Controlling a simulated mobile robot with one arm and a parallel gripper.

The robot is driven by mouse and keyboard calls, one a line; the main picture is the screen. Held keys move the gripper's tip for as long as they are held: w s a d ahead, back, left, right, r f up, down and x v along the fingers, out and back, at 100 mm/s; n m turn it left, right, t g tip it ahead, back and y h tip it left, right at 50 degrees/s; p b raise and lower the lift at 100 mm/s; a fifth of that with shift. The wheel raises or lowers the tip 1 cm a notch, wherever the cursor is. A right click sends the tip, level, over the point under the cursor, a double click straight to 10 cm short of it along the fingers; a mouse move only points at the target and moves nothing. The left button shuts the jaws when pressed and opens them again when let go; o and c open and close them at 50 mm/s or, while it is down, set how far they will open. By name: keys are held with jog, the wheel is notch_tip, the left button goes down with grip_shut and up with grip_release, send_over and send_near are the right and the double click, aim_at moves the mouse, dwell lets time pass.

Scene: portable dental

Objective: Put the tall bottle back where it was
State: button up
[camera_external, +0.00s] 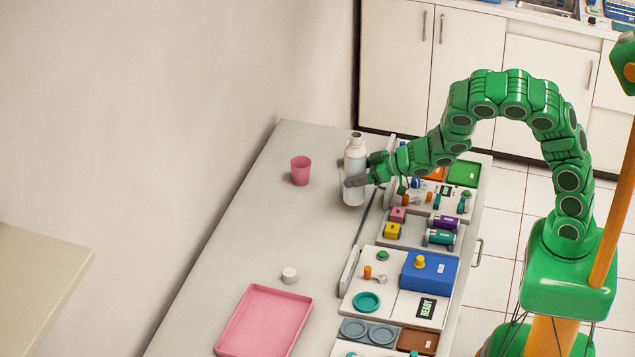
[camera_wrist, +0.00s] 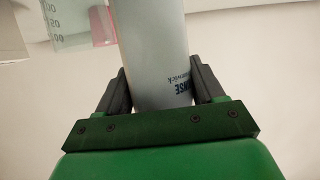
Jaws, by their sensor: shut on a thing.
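The tall bottle (camera_external: 354,168) is white with a grey cap and stands upright at the far part of the grey counter, left of the trays. My gripper (camera_external: 362,181) is shut around its body from the right. I cannot tell whether the bottle's base touches the counter. In the wrist view the bottle (camera_wrist: 155,50) fills the middle, with dark printed letters, between the two dark fingers of my gripper (camera_wrist: 163,90). Its top and base are outside that view.
A pink cup (camera_external: 301,170) stands left of the bottle. A clear graduated container (camera_wrist: 68,22) shows in the wrist view. A white cap (camera_external: 289,275) and a pink tray (camera_external: 265,321) lie nearer. Organizer trays (camera_external: 377,291) line the right side. The counter's middle is clear.

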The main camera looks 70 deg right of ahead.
jog(key=s+a+r+n+g+y, duration=0.4)
jog(key=s+a+r+n+y, duration=0.3)
jog(key=s+a+r, duration=0.3)
jog(key=w+f, duration=1)
jog(key=w, duration=0.2)
jog(key=shift+w+a+f, duration=0.25)
jog(key=shift+w+f, duration=0.05)
jog(key=shift+w, duration=0.1)
dwell(0.3)
jog(key=shift+w+f, duration=0.2)
jog(key=shift+f, duration=1.55)
jog(key=shift+f, duration=0.1)
